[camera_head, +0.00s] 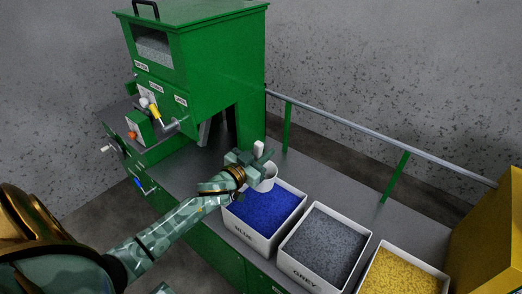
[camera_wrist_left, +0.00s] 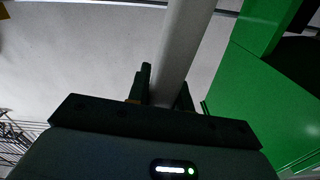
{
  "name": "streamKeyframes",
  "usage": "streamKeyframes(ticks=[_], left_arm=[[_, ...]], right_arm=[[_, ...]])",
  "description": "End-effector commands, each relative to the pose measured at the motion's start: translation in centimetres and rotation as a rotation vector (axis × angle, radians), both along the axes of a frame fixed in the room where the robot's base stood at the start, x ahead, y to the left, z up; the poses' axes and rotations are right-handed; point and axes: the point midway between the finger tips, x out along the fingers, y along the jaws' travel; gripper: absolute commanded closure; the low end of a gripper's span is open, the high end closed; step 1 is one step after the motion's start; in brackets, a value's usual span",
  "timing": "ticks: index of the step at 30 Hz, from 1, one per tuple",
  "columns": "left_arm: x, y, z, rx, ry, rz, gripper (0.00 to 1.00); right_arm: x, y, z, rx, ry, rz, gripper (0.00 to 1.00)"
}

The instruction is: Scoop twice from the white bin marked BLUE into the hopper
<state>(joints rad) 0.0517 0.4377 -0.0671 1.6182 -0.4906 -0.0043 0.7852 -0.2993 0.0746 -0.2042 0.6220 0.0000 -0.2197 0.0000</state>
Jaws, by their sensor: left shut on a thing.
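The white bin marked BLUE (camera_head: 247,235) stands on the grey bench, filled with blue granules (camera_head: 265,211). My left gripper (camera_head: 258,161) is above the bin's far left corner, shut on a white scoop (camera_head: 265,179). The scoop's cup hangs at the bin's back edge; its contents cannot be made out. In the left wrist view the fingers (camera_wrist_left: 163,92) close around a pale round handle (camera_wrist_left: 184,45). The green machine with the hopper (camera_head: 215,45) stands behind and left of the bin; grey material shows in its window. My right gripper is out of view.
A GREY bin (camera_head: 325,245) and a bin of yellow granules (camera_head: 400,274) stand right of the blue one. A metal rail (camera_head: 340,124) runs along the bench's back. A yellow box (camera_head: 490,240) is at far right. Bare bench (camera_head: 185,165) lies left of the blue bin.

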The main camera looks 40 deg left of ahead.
Motion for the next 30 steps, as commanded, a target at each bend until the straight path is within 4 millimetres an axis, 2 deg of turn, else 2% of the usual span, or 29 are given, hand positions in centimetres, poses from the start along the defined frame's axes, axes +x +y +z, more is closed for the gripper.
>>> streamKeyframes(ticks=[1, 6, 25, 30], left_arm=[[0.0, -0.3, -1.3, 0.018, 0.000, -0.002, 1.00], [-0.1, -1.3, -3.2, 0.090, -0.005, -0.002, 1.00], [-0.3, -4.3, -10.8, 0.310, -0.020, -0.003, 1.00], [-0.4, -4.7, -12.9, 0.310, -0.020, -0.002, 1.00]], right_arm=[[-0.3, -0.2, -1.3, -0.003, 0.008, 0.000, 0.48], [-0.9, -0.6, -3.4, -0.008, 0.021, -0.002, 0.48], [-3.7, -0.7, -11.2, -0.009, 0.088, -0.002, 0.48], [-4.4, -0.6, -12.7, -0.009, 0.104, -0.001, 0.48]])
